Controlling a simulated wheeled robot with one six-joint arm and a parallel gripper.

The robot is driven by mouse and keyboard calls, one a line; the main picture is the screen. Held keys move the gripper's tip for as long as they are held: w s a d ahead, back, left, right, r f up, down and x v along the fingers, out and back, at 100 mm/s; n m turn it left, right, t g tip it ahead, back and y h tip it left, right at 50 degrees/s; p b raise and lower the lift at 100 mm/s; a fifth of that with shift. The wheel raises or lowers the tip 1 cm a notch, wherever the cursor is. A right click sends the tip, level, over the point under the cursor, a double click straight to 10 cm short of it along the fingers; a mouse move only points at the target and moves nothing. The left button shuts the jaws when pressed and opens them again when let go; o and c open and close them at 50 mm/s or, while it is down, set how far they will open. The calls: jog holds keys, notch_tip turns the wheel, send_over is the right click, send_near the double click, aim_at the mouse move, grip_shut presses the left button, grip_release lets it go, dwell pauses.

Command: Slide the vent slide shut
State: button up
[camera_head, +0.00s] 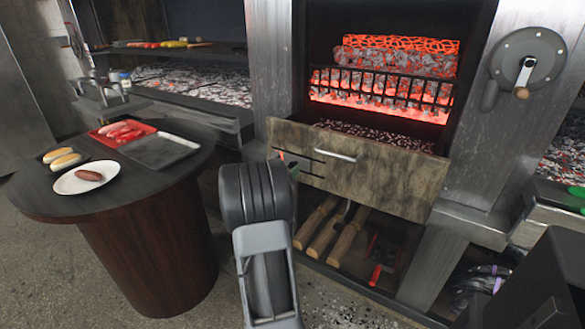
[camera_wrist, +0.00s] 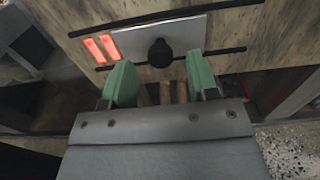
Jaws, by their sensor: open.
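The vent slide (camera_wrist: 185,32) is a flat grey metal plate between two black rails on the drawer front, seen in the wrist view. It carries a round black knob (camera_wrist: 160,53). Two glowing red vent slots (camera_wrist: 102,48) are uncovered just left of the plate. My gripper (camera_wrist: 160,66) has its green fingers spread apart, one to each side of the knob and slightly below it in the picture. I cannot tell whether either finger touches the knob. In the head view my arm hides most of the slide; a green fingertip (camera_head: 293,170) shows by the drawer's left end.
A round table (camera_head: 40,198) with food plates stands close on the left.

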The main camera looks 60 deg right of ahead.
aim_at(291, 166)
jog(key=shift+d, duration=1.85)
jog(key=shift+c, duration=0.5)
